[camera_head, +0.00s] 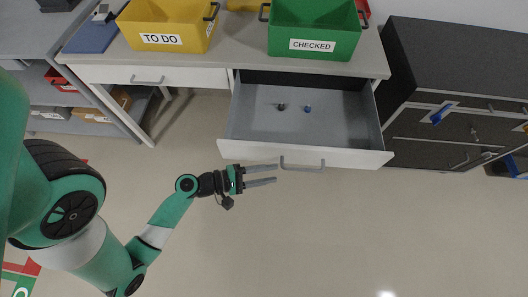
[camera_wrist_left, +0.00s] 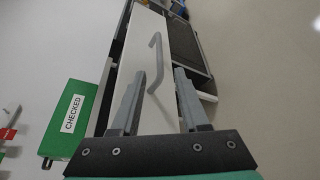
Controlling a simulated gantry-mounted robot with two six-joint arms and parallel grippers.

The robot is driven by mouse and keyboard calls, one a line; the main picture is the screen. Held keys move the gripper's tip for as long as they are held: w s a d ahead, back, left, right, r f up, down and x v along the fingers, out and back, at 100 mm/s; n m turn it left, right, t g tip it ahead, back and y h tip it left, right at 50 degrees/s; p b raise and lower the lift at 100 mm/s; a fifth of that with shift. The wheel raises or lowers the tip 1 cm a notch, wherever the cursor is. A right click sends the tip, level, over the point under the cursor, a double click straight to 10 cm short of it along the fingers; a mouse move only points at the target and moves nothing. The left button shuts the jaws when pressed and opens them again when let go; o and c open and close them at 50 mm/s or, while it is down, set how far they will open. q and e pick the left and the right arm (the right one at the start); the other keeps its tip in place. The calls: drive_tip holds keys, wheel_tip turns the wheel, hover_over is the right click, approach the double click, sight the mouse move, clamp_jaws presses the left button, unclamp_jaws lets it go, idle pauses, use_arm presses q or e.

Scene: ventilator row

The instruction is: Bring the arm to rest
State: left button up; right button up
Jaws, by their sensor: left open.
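My left gripper (camera_head: 262,175) is open in the head view, its fingers pointing right, just in front of the open drawer's front. In the left wrist view its two fingers (camera_wrist_left: 153,90) are spread apart, with the drawer handle (camera_wrist_left: 155,62) seen beyond and between them. The handle (camera_head: 302,164) is a grey bar on the white drawer front (camera_head: 350,157). I cannot tell whether a finger touches it. Nothing shows between the fingers as held. My right gripper is not in view.
The pulled-out drawer (camera_head: 335,125) holds two small objects, one dark (camera_head: 282,106) and one blue (camera_head: 308,108). A yellow TO DO bin (camera_head: 185,22) and a green CHECKED bin (camera_head: 312,28) stand on the counter. A dark cabinet (camera_head: 450,60) is at right. The floor in front is clear.

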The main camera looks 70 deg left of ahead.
use_arm(q)
drive_tip(key=shift+s+r, duration=0.15)
drive_tip(key=shift+s, duration=0.5)
